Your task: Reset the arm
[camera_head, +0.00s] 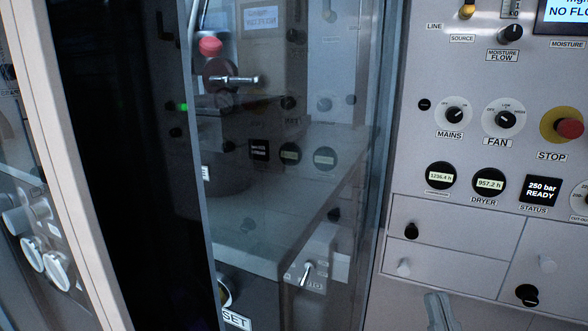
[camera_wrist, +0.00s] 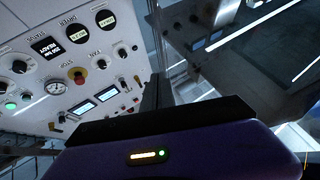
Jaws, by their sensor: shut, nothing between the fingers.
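My gripper (camera_wrist: 157,92) shows in the wrist view as dark, narrow fingers rising from a black and purple body with a yellow light bar and a green light. It is shut and holds nothing. It is tilted against the control panel, which lies to its left in that view. In the head view I cannot make out my gripper for sure.
The light grey control panel (camera_head: 460,70) with knobs, a red STOP button (camera_head: 570,128) and displays stands at the right. A tall transparent door (camera_head: 290,200) with reflections fills the middle. A dark opening (camera_head: 125,150) lies left of it.

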